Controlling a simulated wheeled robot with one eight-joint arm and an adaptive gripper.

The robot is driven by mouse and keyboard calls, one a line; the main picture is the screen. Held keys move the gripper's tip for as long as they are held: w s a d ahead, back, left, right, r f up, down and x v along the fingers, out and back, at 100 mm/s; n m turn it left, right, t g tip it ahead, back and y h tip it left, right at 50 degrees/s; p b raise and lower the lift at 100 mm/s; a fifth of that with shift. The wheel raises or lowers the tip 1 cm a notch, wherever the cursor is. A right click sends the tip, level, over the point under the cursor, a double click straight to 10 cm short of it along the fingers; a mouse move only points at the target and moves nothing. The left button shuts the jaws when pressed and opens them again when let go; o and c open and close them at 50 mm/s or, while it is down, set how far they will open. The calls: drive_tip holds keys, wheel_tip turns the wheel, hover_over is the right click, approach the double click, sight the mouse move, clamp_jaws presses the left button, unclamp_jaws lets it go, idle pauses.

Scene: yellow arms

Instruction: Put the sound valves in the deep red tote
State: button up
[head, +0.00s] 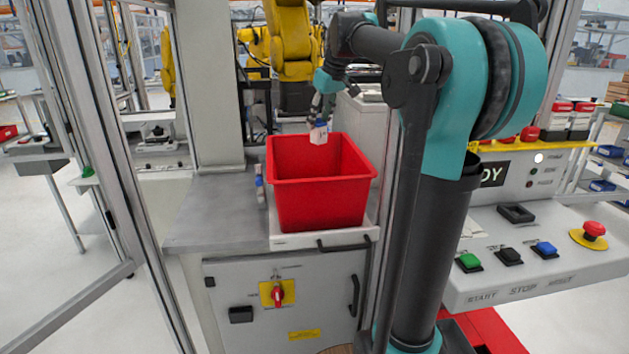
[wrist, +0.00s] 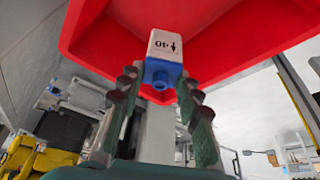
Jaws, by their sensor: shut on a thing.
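The deep red tote (head: 320,206) stands upright on the light ledge of the grey cabinet, its open top up. The part of its inside that shows looks empty; the floor is partly hidden by the front wall. My gripper (head: 322,112) is shut on a white and blue valve (head: 318,134), which hangs in front of the tote's back rim in the head view, at or above rim height. In the wrist view the valve (wrist: 164,52) sits between both fingers, with the tote (wrist: 235,35) behind it. A second blue and white piece (head: 260,184), perhaps another valve, stands left of the tote.
A yellow robot arm (head: 290,40) stands behind. A control panel (head: 530,250) with several buttons is at the right. Metal frame posts (head: 75,130) rise at the left.

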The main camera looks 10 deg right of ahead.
sight(319, 134)
drive_tip(key=shift+f, duration=2.45)
drive_tip(key=o, duration=1.3)
drive_tip(key=v, duration=1.2)
drive_tip(key=shift+s, duration=0.1)
